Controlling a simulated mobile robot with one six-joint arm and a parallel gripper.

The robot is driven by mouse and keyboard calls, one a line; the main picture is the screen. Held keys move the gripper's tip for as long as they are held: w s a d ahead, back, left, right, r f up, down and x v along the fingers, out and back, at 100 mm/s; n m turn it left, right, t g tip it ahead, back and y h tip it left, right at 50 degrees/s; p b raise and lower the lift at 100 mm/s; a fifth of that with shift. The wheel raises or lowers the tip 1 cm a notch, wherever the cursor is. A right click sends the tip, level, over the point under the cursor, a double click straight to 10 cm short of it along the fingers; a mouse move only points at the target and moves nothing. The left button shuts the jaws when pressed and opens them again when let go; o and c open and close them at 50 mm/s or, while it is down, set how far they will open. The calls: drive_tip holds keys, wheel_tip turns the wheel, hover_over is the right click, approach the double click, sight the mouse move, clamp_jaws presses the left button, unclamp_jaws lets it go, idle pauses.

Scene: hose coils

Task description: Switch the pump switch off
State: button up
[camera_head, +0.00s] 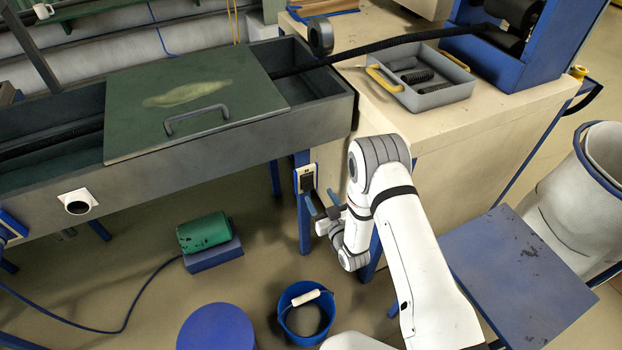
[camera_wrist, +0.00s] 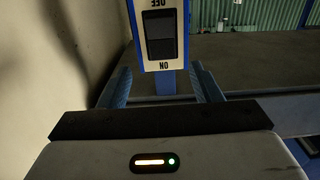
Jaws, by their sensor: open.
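The pump switch (camera_head: 306,179) is a white plate with a dark rocker, on a blue post below the trough's right end. In the wrist view the switch (camera_wrist: 160,35) is upside down, with OFF at the top and ON at the bottom. I cannot tell which half of its rocker is pressed in. My gripper (camera_head: 322,204) is just below the switch, apart from it. In the wrist view my gripper (camera_wrist: 163,86) is open and empty, its blue fingers on either side below the plate.
The grey trough (camera_head: 230,135) with a green lid (camera_head: 215,88) is above left. The wooden bench (camera_head: 450,120) stands right of the switch and carries a grey tray (camera_head: 447,95). A blue bucket (camera_head: 307,325) and a green unit (camera_head: 203,232) are on the floor.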

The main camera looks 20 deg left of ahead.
sight(308, 180)
drive_tip(key=x, duration=0.7)
drive_tip(key=shift+s+a, duration=0.1)
drive_tip(key=shift+c, duration=0.4)
